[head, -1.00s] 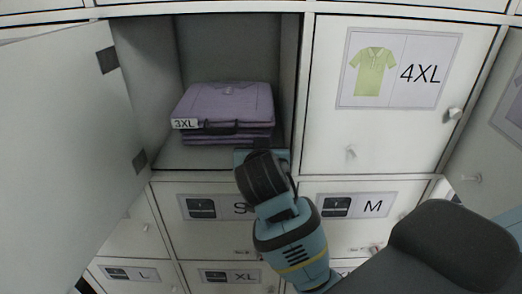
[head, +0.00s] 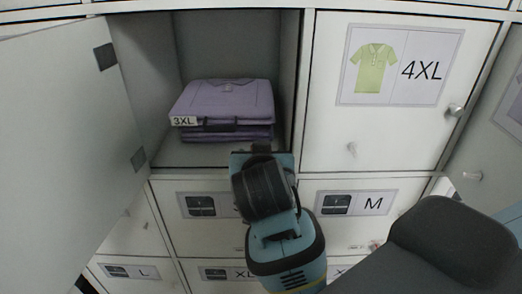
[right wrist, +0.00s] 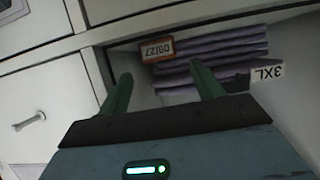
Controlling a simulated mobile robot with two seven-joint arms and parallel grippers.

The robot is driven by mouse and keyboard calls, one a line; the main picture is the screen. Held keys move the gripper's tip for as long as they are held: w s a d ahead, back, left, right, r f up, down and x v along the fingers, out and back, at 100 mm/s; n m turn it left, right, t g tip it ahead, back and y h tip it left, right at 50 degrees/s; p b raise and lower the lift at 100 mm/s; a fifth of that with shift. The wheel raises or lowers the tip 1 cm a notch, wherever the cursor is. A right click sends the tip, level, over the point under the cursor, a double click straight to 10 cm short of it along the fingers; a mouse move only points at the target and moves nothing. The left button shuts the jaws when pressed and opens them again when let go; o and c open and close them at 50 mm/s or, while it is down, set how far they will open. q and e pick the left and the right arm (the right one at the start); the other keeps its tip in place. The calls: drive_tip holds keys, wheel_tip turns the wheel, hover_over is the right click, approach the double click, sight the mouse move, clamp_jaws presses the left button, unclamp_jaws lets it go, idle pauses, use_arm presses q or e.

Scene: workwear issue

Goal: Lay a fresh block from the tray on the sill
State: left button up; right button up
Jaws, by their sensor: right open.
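Folded purple shirts (head: 225,100) lie stacked in an open locker compartment (head: 240,45) in the head view, with a 3XL tag (head: 184,121) at the front. The stack also shows in the right wrist view (right wrist: 215,47), where the 3XL tag is upside down. My right gripper (right wrist: 160,78) is open and empty, its two green fingers pointing at the stack's front and apart from it. In the head view its body sits at the compartment's lower front edge, and its fingers are hidden. My left gripper is out of view.
The compartment's door (head: 70,130) stands open at the left. A shut 4XL door (head: 390,130) with a knob is on the right. Shut drawers marked M (head: 345,230) and L (head: 130,272) lie below. An orange-framed tag (right wrist: 157,50) reads 09/27.

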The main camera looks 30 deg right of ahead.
drive_tip(key=v, duration=0.6)
drive_tip(key=shift+d, duration=0.1)
